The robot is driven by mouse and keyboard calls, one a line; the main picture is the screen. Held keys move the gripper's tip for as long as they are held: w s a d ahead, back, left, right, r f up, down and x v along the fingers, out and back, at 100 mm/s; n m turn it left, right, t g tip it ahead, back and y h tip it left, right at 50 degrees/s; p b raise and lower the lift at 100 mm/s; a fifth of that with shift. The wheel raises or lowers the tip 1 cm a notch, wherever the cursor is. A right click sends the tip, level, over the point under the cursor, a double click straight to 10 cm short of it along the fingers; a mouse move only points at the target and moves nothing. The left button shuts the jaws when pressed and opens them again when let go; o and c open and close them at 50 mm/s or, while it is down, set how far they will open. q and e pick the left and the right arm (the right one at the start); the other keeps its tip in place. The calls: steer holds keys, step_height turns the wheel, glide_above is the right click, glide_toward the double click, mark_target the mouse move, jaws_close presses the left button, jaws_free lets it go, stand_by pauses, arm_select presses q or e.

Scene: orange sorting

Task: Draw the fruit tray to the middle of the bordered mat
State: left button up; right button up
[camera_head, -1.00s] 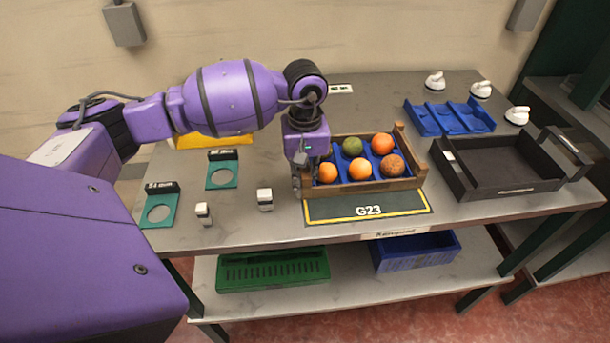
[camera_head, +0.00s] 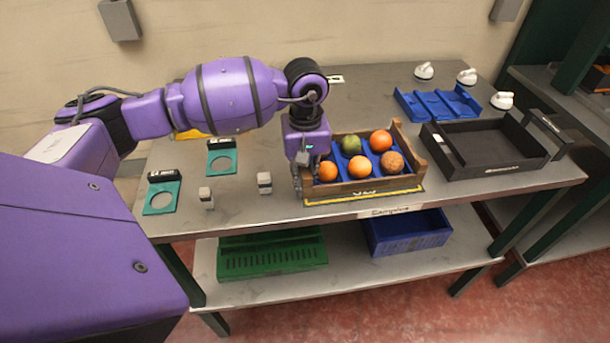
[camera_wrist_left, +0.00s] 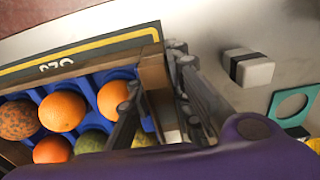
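The fruit tray is a wooden crate (camera_head: 345,188) with blue cups holding oranges and a green fruit. It stands over most of the bordered mat (camera_head: 405,192); only the mat's front strip with a yellow border and part of its white lettering shows. My left gripper (camera_head: 305,178) is at the tray's left wall. In the left wrist view, its fingers (camera_wrist_left: 155,75) straddle the wooden end wall (camera_wrist_left: 155,88), one inside by the fruit and one outside, closed on it. The mat's yellow-edged strip also shows there (camera_wrist_left: 85,52). My right gripper is out of view.
A black tray (camera_head: 485,148) and a blue divided tray (camera_head: 438,103) stand to the right, with several white-handled items behind. Two small white blocks (camera_head: 264,183) and green plates with round openings (camera_head: 161,198) lie left. The table's front edge is close to the mat.

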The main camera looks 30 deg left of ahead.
arm_select(q)
steer(key=o, duration=0.5)
step_height(320, 180, up, 12)
steer(key=shift+r, duration=0.1)
stand_by(0.7)
